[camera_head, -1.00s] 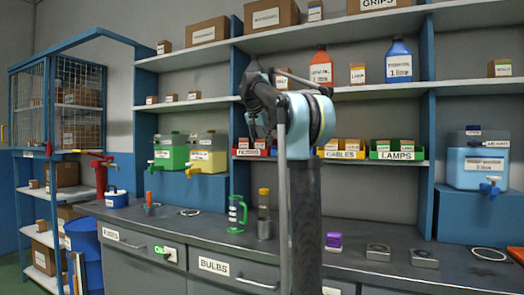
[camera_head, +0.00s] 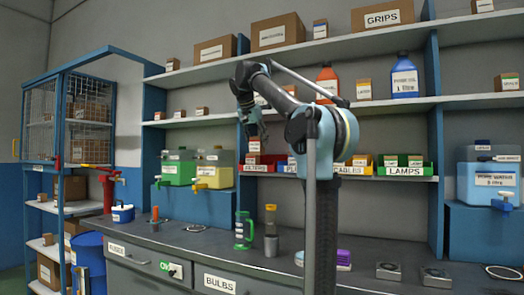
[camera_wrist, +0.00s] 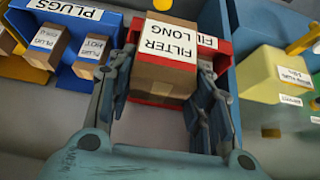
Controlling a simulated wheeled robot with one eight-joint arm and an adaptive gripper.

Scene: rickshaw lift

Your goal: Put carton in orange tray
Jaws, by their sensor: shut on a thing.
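My gripper (camera_wrist: 165,95) is shut on a brown carton (camera_wrist: 160,81) with a white label reading "FILTER LONG", held between its two fingers. In the wrist view the carton overlaps the red filters tray (camera_wrist: 213,44); I cannot tell whether it still touches the tray. In the head view my gripper (camera_head: 255,132) is small and dark, just above the red filters tray (camera_head: 256,169) on the lower shelf.
The blue plugs tray (camera_wrist: 109,22) with small cartons and the yellow tank (camera_wrist: 270,80) flank the carton. A shelf board (camera_head: 390,104) is above. The counter (camera_head: 200,236) holds several items.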

